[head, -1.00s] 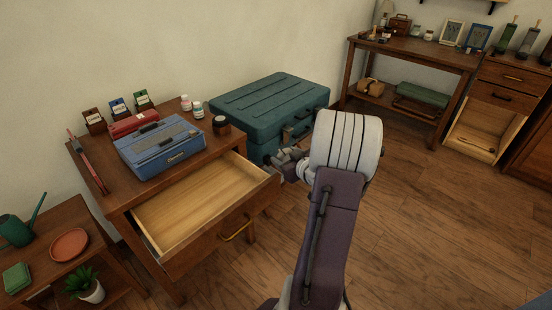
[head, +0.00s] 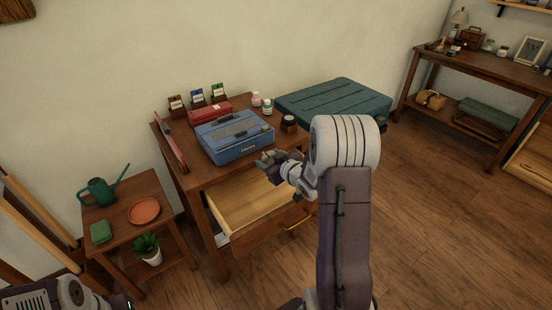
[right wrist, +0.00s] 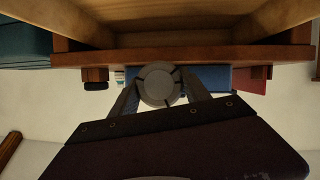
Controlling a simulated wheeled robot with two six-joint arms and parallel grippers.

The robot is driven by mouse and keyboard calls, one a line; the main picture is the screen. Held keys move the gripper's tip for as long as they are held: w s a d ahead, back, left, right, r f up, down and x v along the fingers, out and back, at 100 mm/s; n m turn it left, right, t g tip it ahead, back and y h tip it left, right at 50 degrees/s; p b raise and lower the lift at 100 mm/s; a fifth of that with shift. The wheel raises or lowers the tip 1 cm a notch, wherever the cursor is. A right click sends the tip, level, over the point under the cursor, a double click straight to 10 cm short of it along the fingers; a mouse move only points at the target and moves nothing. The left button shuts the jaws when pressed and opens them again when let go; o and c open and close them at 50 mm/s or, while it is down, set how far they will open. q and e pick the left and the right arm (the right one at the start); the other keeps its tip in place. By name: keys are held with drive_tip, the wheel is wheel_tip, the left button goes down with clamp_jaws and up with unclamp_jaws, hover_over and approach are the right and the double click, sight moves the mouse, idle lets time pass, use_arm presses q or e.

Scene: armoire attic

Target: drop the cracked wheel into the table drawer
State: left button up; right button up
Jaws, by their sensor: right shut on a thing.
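The table drawer (head: 240,206) stands pulled out and open, with a pale wooden inside that looks empty where it shows. My right gripper (head: 268,163) is over the drawer's back right part, near the table's front edge. In the right wrist view it is shut on a round grey wheel (right wrist: 158,84), with a finger on each side. The drawer's inside (right wrist: 170,40) shows beyond the wheel at the top of that view.
The table (head: 190,172) holds a blue case (head: 235,137), a red box (head: 210,113), small card holders and jars. A teal trunk (head: 335,103) stands to its right. A low shelf (head: 130,190) with a watering can (head: 100,190) is at left. Floor at right is clear.

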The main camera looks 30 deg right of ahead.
wheel_tip(320, 180, down, 6)
drive_tip(key=b, duration=0.5)
drive_tip(key=o, duration=1.4)
drive_tip(key=shift+o, duration=0.2)
drive_tip(key=shift+s+r, duration=0.1)
drive_tip(key=p+v, duration=0.1)
drive_tip(key=v, duration=0.8)
